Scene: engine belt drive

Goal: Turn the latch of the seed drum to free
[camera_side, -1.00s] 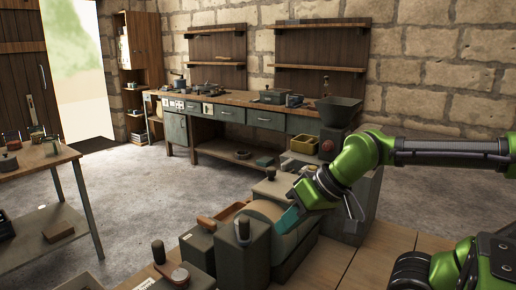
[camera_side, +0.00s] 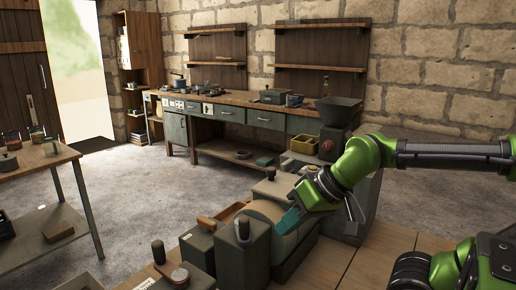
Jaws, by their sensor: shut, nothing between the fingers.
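A pale, rounded drum (camera_side: 266,211) sits in a dark grey housing at the lower middle of the side view. I take it to be the seed drum. The latch is not clearly visible and may be hidden behind my gripper or the housing.
A lever with a round end (camera_side: 178,274) is at the front. A machine with a dark hopper (camera_side: 338,111) stands behind my arm. Bare wooden tabletop (camera_side: 365,268) lies to the right.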

